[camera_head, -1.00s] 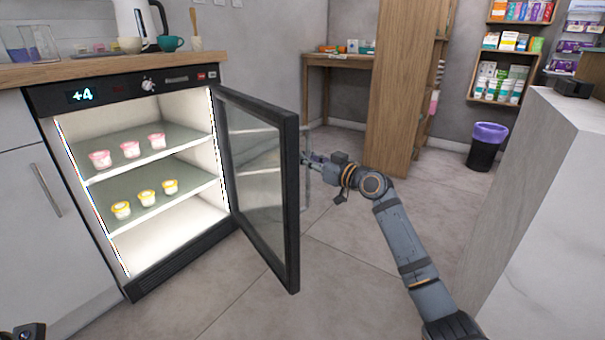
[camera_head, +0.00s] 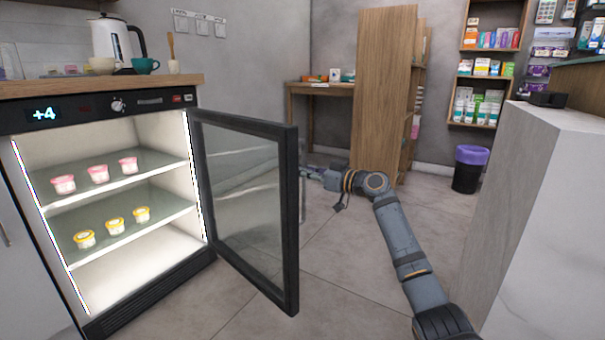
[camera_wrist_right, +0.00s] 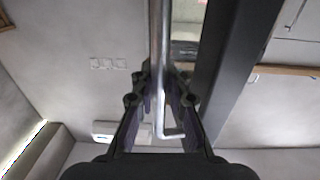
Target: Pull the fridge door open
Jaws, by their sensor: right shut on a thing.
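The small fridge (camera_head: 105,318) stands under the wooden counter at the left, lit inside. Its glass door (camera_head: 245,200) with a dark frame stands wide open, swung out to the right. My right gripper (camera_head: 307,172) is at the door's outer side, by its free edge. In the right wrist view, my right gripper (camera_wrist_right: 160,100) has its fingers on either side of the metal bar handle (camera_wrist_right: 158,50), shut on it. The dark door frame (camera_wrist_right: 232,60) runs beside the handle. My left gripper is not in the head view.
Pink-lidded and yellow-lidded tubs (camera_head: 115,227) stand on the fridge's two shelves. A white counter (camera_head: 545,200) stands at the right of my right arm. A wooden shelf unit (camera_head: 385,95) and a bin (camera_head: 468,172) are behind. The floor in front of the door is clear.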

